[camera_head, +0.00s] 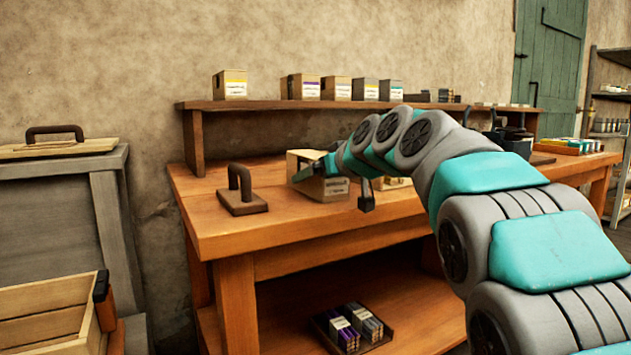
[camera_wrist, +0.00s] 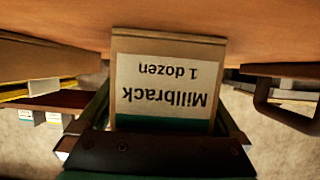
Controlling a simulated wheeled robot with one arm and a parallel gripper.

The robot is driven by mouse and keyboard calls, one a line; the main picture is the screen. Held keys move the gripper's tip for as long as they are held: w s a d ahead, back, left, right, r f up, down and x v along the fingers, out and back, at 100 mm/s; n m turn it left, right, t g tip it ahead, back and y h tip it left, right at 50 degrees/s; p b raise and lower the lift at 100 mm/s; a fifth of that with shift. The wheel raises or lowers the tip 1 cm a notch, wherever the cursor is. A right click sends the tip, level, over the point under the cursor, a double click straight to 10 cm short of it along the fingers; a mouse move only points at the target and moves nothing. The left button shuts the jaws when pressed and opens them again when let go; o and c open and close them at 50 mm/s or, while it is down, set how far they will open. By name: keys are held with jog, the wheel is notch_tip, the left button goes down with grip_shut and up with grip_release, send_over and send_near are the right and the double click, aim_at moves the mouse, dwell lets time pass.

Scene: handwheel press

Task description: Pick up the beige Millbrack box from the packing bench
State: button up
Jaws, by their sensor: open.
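The beige Millbrack box (camera_wrist: 168,47) fills the middle of the wrist view. Its white label reads "Millbrack 1 dozen" upside down, with a green band at one edge. In the head view the beige box (camera_head: 325,189) stands on the packing bench (camera_head: 222,225), partly covered by my arm's end. My gripper (camera_wrist: 165,112) is open, with one finger on each side of the box. I cannot tell whether either finger touches it. In the head view my gripper (camera_head: 345,178) is at the box, its fingers partly hidden.
A dark handled block (camera_head: 242,195) stands left of the box. A raised shelf (camera_head: 290,104) along the bench back holds several boxes. Another small box (camera_head: 390,183) is right of my gripper, partly hidden. A tray of cartons (camera_head: 352,328) lies on the lower shelf.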

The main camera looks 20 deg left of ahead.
jog(key=c, duration=1.3)
jog(key=shift+r, duration=0.1)
